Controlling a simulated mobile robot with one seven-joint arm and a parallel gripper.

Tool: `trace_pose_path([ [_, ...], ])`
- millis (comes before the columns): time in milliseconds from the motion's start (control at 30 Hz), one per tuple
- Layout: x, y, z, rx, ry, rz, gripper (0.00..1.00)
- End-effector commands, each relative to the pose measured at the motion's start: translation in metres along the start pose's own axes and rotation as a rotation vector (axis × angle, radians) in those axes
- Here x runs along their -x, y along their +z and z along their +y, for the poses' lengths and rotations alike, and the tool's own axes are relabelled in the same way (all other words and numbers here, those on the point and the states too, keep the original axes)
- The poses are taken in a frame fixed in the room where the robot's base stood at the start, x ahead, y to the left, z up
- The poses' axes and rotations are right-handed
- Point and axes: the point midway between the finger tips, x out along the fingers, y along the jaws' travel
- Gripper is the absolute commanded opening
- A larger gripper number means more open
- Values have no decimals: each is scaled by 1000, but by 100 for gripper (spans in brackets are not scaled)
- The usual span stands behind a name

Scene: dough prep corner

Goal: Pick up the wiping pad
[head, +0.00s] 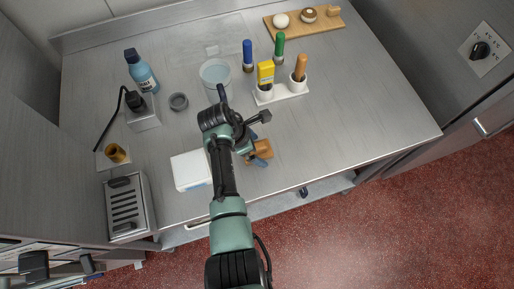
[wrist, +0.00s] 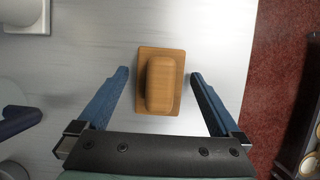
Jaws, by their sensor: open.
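The wiping pad appears to be the tan-brown block with a raised rounded grip on a flat rectangular base (wrist: 160,83). It lies on the steel counter near the front edge. In the head view (head: 263,149) it is partly covered by my gripper. In the wrist view my open gripper (wrist: 160,74) has one blue finger on each side of the pad, with a gap on both sides. The fingertips reach about the pad's middle in the picture. Nothing is held. The height of the fingers above the counter is hard to tell.
A white box (head: 190,171) lies left of my arm. A clear tub (head: 214,73) and a white holder (head: 281,93) with bottles and a tool stand behind. A blue bottle (head: 141,71) and a slotted metal box (head: 125,207) are at left. The counter's right side is clear.

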Motion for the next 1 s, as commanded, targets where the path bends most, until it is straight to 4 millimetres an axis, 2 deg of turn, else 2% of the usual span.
trace_pose_path([
  [100,0,0,0,0,0,0,98],
  [567,0,0,0,0,0,0,15],
  [600,1,0,0,0,0,0,13],
  [833,2,1,0,0,1,0,13],
  [1000,17,7,1,-1,2,0,13],
])
